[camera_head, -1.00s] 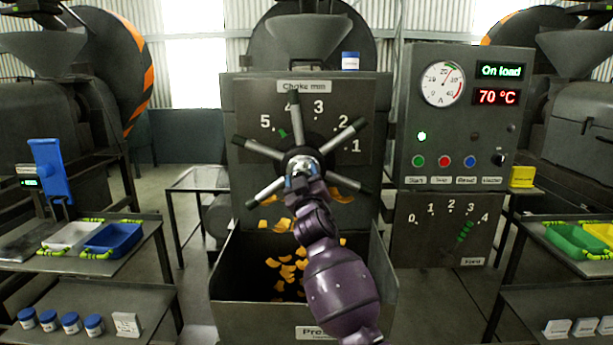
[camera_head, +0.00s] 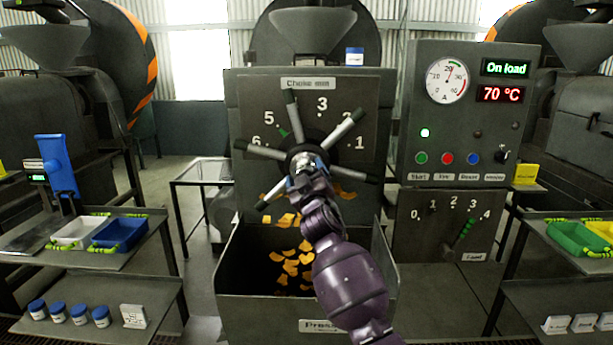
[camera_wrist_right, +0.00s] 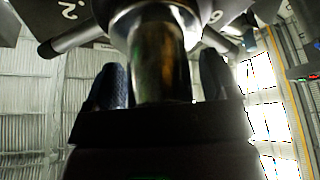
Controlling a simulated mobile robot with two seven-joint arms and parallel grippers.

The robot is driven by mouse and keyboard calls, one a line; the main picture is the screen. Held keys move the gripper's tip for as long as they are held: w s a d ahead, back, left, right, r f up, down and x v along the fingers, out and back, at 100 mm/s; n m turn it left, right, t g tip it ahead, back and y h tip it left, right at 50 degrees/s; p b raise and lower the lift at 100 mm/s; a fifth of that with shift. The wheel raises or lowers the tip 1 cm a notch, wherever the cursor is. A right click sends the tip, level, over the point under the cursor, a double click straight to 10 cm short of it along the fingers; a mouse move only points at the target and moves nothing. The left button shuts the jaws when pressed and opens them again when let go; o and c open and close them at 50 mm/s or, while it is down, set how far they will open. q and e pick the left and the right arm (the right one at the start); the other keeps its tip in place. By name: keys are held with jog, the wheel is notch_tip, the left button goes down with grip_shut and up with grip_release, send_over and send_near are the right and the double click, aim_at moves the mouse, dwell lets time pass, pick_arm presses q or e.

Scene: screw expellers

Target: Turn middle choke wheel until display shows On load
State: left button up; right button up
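The middle choke wheel (camera_head: 340,133) has a central hub and several metal spokes with black tips, on the dark middle machine. Numbers ring it, and a green mark shows between its upper left spokes near the 5. My right gripper (camera_head: 304,168) is at the hub, arm coming from below. In the right wrist view its two fingers (camera_wrist_right: 162,85) flank the wheel's metal central shaft (camera_wrist_right: 158,55); close contact is dark and hard to see. The green display (camera_head: 505,69) on the control panel reads "On load". My left gripper is not in view.
The panel has a round gauge (camera_head: 447,80), a red 70 °C display (camera_head: 501,94) and several buttons. A bin (camera_head: 228,285) with orange pieces lies under the wheel.

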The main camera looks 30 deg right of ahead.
dwell(0.3)
jog(key=b+v, duration=0.1)
jog(key=v, duration=0.9)
jog(key=shift+s+a, duration=0.15)
jog(key=shift+s, duration=0.2)
jog(key=shift+a, duration=0.1)
jog(key=s+a+f+m+g+y, duration=0.1)
jog(key=s+a+f+g+y, duration=0.2)
jog(key=f, duration=0.7)
jog(key=s+a+f+g+y, duration=0.1)
jog(key=s+a+f+y, duration=0.2)
jog(key=s+f, duration=0.5)
jog(key=s+f+g, duration=0.1)
jog(key=s+f, duration=0.5)
jog(key=s+f+m+g, duration=0.1)
jog(key=s+f+g, duration=0.1)
jog(key=s+f, duration=0.4)
jog(key=s+a+f+g, duration=0.1)
jog(key=s+f+g, duration=0.1)
jog(key=s+f, duration=0.4)
jog(key=shift+s+f+y, duration=0.15)
jog(key=shift+f, duration=0.35)
jog(key=shift+s+f+y, duration=0.15)
jog(key=shift+f, duration=0.35)
